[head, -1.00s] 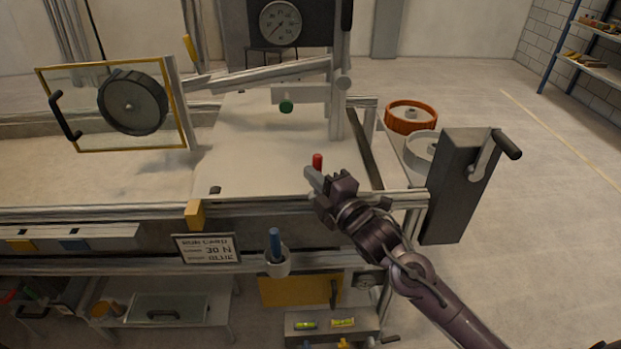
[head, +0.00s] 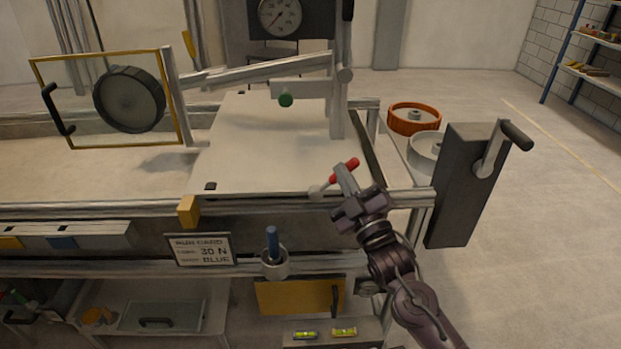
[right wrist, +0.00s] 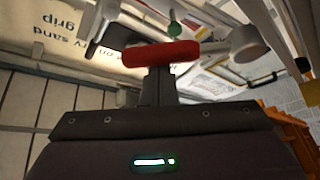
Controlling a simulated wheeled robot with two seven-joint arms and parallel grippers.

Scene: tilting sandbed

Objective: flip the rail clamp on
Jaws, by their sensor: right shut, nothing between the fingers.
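The rail clamp's red-handled lever (head: 344,171) is at the front right edge of the sandbed. It slants up to the right from a pale round pivot end (head: 316,192). My right gripper (head: 343,172) is shut and empty, its fingertips at the red grip and seemingly touching it. In the right wrist view the red grip (right wrist: 160,53) lies crosswise just beyond the shut fingers (right wrist: 157,85). The fingers hide part of the lever in the head view. My left gripper is not in view.
A grey post with a black crank handle (head: 516,136) stands right of my right arm. An orange wheel (head: 413,118) lies behind it. A green knob (head: 286,100) hangs above the bed. A blue-handled tool stands in a cup (head: 274,264) below the front rail.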

